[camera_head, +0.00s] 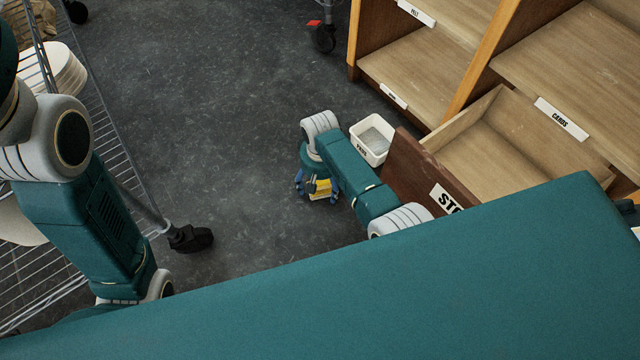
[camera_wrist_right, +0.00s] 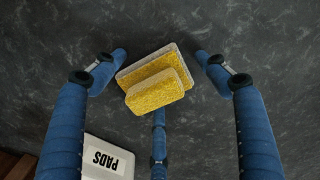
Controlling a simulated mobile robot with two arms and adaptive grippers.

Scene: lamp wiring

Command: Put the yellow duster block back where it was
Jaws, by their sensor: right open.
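The yellow duster block (camera_head: 323,187) is low over or on the dark floor; the frames do not settle which. In the right wrist view it is a small yellow block (camera_wrist_right: 155,91) on a wider yellow pad with a pale edge. My right gripper (camera_head: 318,186) points down over it. Its blue fingers (camera_wrist_right: 160,75) are open, spread to the left, right and below the block in the wrist view, with visible gaps at the sides. My left arm shows at the left, but its gripper is out of sight.
A white bin (camera_head: 372,140), labelled PADS in the wrist view (camera_wrist_right: 107,160), stands beside my right wrist. An open wooden drawer (camera_head: 418,165) and shelves (camera_head: 430,85) are to the right. A wire rack (camera_head: 110,150) is at left. Grey floor (camera_head: 210,90) between is clear.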

